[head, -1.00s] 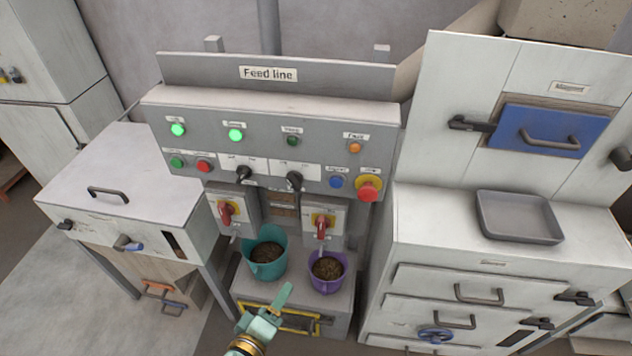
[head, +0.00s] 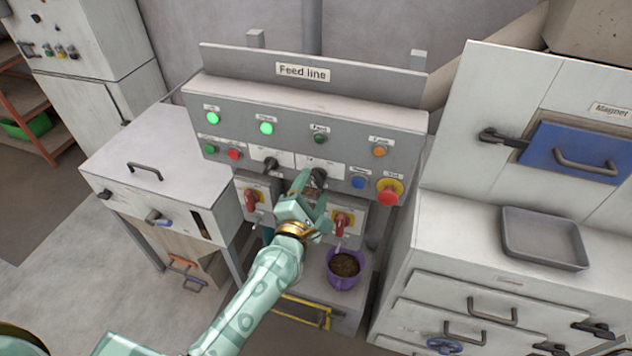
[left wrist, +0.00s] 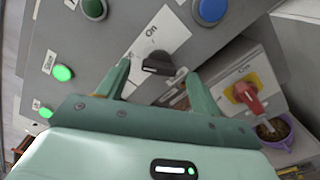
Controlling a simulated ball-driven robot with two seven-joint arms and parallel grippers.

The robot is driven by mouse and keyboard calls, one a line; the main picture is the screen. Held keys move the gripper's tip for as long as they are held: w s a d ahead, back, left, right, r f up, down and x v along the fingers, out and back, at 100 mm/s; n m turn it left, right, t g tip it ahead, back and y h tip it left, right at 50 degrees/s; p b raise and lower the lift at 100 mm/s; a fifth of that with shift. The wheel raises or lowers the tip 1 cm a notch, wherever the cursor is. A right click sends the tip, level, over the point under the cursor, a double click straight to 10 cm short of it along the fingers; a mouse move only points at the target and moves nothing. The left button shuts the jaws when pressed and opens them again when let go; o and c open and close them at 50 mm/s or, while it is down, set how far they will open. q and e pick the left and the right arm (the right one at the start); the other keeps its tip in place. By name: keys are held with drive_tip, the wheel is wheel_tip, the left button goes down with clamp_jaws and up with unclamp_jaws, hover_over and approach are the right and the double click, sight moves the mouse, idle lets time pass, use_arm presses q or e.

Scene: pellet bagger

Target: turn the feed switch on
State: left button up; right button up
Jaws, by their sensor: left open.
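My left gripper (head: 312,190) is open in front of the right-hand black rotary switch (head: 318,176) on the grey "Feed line" panel (head: 405,120). In the left wrist view, the black knob (left wrist: 157,65) shows between and just beyond the two spread fingertips (left wrist: 158,72), on a white plate reading "On". I cannot tell whether the fingers touch it. A second black rotary switch (head: 271,163) sits to its left on the panel. The small labels are too blurred to tell which switch is the feed one. My right gripper is out of view.
A red emergency button (head: 388,193) and a blue button (head: 359,182) sit right of the switch. Red-handled switches (head: 251,200) (head: 341,222) are below. A purple bucket (head: 345,281) of pellets stands underneath. My arm mostly hides the teal bucket.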

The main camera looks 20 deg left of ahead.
sight(318, 177)
use_arm(q)
drive_tip(key=shift+w+d, duration=0.1)
drive_tip(key=shift+w, duration=1.2)
drive_tip(key=c, duration=1)
